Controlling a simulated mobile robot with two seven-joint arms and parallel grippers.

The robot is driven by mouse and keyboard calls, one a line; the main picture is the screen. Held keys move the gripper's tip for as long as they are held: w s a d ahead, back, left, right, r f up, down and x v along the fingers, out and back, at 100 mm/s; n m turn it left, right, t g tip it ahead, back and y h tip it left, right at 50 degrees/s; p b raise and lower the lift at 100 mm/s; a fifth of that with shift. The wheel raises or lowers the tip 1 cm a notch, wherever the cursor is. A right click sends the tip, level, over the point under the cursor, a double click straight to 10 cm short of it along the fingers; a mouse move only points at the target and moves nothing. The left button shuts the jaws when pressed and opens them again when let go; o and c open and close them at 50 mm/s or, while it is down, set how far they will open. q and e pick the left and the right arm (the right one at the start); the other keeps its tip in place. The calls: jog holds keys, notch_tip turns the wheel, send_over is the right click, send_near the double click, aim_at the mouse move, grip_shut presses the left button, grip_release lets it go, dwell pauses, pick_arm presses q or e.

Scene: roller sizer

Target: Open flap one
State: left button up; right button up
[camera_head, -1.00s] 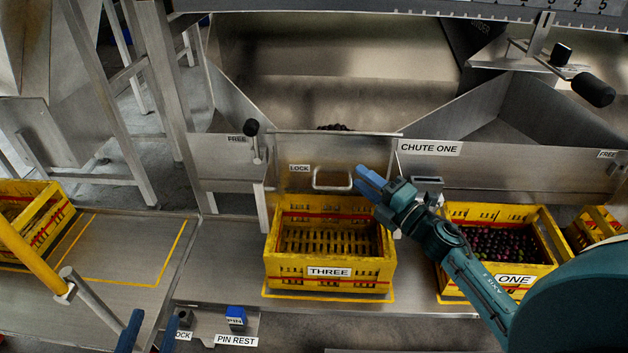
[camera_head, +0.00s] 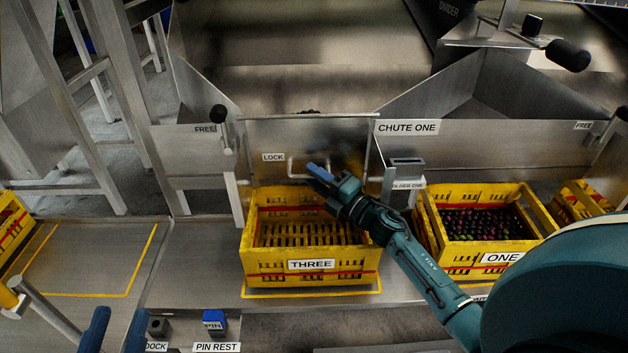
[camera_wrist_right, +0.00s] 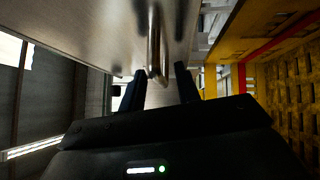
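The flap (camera_head: 310,135) is an upright metal panel at the chute labelled CHUTE ONE, and it looks closed. Its bar handle (camera_head: 291,168) is partly hidden by my right gripper (camera_head: 317,172). In the right wrist view the handle (camera_wrist_right: 155,45) reaches between the spread fingers of my right gripper (camera_wrist_right: 160,85), which are not closed on it. A black-knobbed lever (camera_head: 218,115) stands upright left of the flap, its knob beside a FREE label; a LOCK label is near the flap. My left gripper (camera_head: 116,330) is at the lower left, fingers apart and empty.
An empty yellow crate marked THREE (camera_head: 312,278) stands below the flap. Crate ONE (camera_head: 485,260), with dark fruit, stands to its right. A blue pin (camera_head: 214,322) sits at the PIN REST label. A yellow-outlined shelf area at left is clear.

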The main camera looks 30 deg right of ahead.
jog(key=shift+w+a+r, duration=0.1)
jog(key=shift+w+a, duration=0.05)
jog(key=shift+w, duration=0.35)
grip_shut()
dwell(0.3)
